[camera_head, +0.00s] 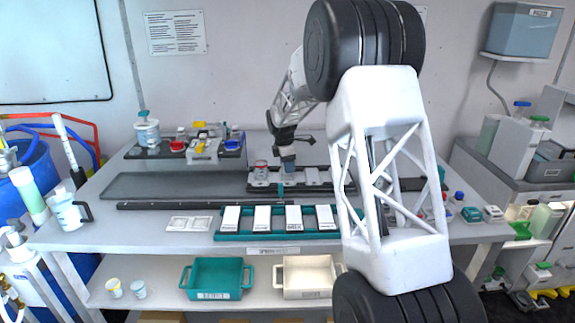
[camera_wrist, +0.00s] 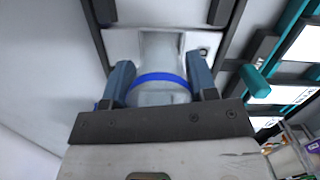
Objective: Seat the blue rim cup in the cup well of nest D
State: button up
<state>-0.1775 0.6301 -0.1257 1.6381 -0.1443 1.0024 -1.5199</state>
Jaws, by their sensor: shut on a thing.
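My gripper (camera_wrist: 160,85) is shut on the blue rim cup (camera_wrist: 160,98), a pale grey cup with a bright blue band, held between two blue-grey fingers. In the wrist view a white nest plate (camera_wrist: 120,42) with a small label lies right beyond the cup. I cannot read the letter or tell whether the cup touches the plate. In the head view my gripper (camera_head: 288,164) points down over the dark nest rack (camera_head: 262,187) on the bench. The held cup cannot be made out there.
A clear cup with a reddish rim (camera_head: 261,168) stands at the rack's left end. A teal tray (camera_head: 225,237) with several white blocks lies in front. A dark empty tray (camera_head: 160,186) lies left. A rack with coloured-lid containers (camera_head: 176,146) stands behind left.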

jog(key=shift+f, duration=0.15)
jog(key=shift+f, duration=0.7)
jog(key=o, duration=1.3)
jog(key=shift+r, duration=4)
